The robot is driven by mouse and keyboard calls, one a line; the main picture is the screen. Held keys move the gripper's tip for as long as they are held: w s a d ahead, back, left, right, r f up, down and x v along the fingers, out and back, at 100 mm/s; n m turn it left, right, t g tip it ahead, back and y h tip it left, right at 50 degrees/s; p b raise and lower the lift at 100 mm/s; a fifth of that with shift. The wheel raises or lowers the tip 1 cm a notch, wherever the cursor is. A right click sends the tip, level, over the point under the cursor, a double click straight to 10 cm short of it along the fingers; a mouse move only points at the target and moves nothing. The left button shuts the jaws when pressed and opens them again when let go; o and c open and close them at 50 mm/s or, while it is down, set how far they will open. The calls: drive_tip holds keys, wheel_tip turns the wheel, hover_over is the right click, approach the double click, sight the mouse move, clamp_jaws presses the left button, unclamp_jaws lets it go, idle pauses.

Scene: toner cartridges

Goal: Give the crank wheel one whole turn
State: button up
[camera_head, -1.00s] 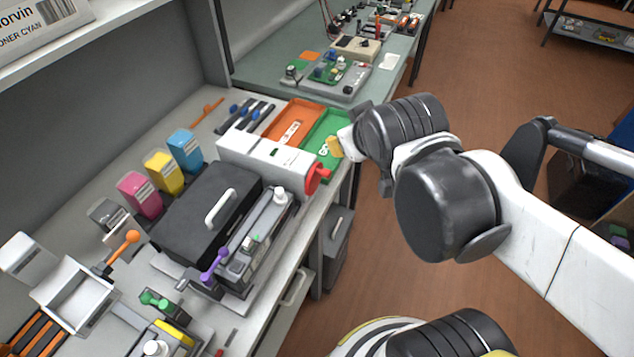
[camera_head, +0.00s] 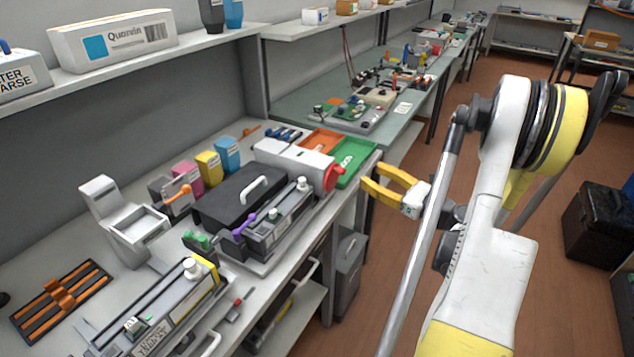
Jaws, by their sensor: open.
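The red crank wheel (camera_head: 333,176) is on the right end of a white box-shaped machine (camera_head: 293,158) at the bench's front edge. A small red part sticks out from it. My gripper (camera_head: 372,177) has yellow fingers, spread apart and empty. It is just to the right of the wheel in the picture, in front of the bench edge, with its tips pointing left toward it. A gap shows between the fingers and the wheel.
A green tray (camera_head: 357,158) and an orange tray (camera_head: 322,140) lie behind the machine. A black-lidded unit (camera_head: 238,194) and a rail device with a purple lever (camera_head: 243,226) stand to its left.

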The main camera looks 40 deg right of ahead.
sight(342, 171)
drive_tip(key=shift+n+g+y, duration=0.3)
drive_tip(key=shift+n+y, duration=0.2)
drive_tip(key=shift+n, duration=0.1)
drive_tip(key=w+a+f, duration=0.1)
drive_tip(key=w, duration=0.2)
drive_tip(key=w+a, duration=0.1)
drive_tip(key=w, duration=0.2)
drive_tip(key=w+a+f+b, duration=0.1)
drive_tip(key=w, duration=0.2)
drive_tip(key=shift+w+f, duration=0.2)
drive_tip(key=shift+f, duration=0.1)
clamp_jaws()
